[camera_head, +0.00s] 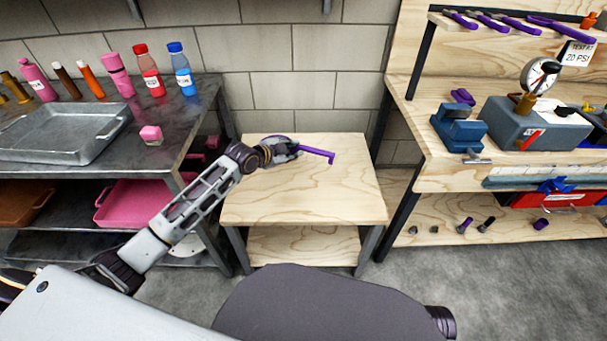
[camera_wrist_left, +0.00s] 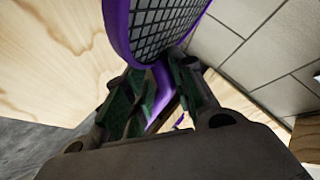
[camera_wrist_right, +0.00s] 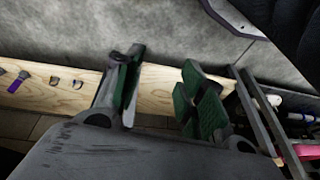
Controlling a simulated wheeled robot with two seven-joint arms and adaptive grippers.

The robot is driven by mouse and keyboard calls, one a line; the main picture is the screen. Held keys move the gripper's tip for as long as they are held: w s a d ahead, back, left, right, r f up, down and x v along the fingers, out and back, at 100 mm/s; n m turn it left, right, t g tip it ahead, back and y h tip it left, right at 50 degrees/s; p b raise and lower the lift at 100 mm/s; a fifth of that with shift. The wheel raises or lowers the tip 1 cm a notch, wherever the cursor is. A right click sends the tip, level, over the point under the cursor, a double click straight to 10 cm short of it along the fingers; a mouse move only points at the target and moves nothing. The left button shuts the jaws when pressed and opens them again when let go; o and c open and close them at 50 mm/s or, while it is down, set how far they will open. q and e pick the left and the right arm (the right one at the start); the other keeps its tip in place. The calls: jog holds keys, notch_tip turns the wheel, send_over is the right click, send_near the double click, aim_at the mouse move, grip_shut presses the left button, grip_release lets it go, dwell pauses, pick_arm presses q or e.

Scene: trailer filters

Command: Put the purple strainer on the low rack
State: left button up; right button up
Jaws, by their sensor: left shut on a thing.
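The purple strainer (camera_head: 318,152) is held by my left gripper (camera_head: 285,152) above the back of a low wooden table (camera_head: 300,200). In the left wrist view the strainer (camera_wrist_left: 165,28) shows its purple rim and dark mesh, with its handle between the fingers of the left gripper (camera_wrist_left: 160,95). In the head view the gripper hides most of the bowl. The low wooden table has a lower shelf (camera_head: 300,246); I cannot tell for sure if it is the low rack. My right gripper (camera_wrist_right: 165,90) is open and empty in the right wrist view.
A dark metal shelf unit at left holds a tray (camera_head: 65,133), several bottles and a pink bin (camera_head: 135,203). A wooden workbench (camera_head: 455,178) at right holds a blue vise (camera_head: 458,128) and a gauge (camera_head: 540,76). The low table's top is otherwise clear. A block wall stands behind.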

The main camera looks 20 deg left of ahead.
pick_arm(q)
jog(key=shift+w+a+f+b, duration=0.15)
jog(key=shift+w+f+b, duration=0.15)
jog(key=shift+w+b, duration=0.25)
jog(key=shift+w+a+f+b, duration=0.15)
jog(key=shift+w+f+b, duration=0.15)
jog(key=shift+b, duration=0.4)
jog(key=shift+w+a+b, duration=0.15)
jog(key=shift+w+b, duration=0.25)
pick_arm(e)
jog(key=shift+a+v, duration=0.2)
jog(key=shift+v, duration=0.9)
jog(key=shift+a+v, duration=0.25)
jog(key=shift+v, duration=0.85)
jog(key=shift+w+r, duration=0.1)
jog(key=shift+w, duration=0.1)
pick_arm(q)
jog(key=shift+f+b, duration=1.1)
jog(key=shift+f, duration=1.95)
pick_arm(e)
jog(key=shift+t+y, duration=0.5)
jog(key=shift+t, duration=0.1)
jog(key=x, duration=0.2)
jog(key=s+x, duration=0.1)
jog(key=x, duration=0.2)
jog(key=shift+a, duration=0.15)
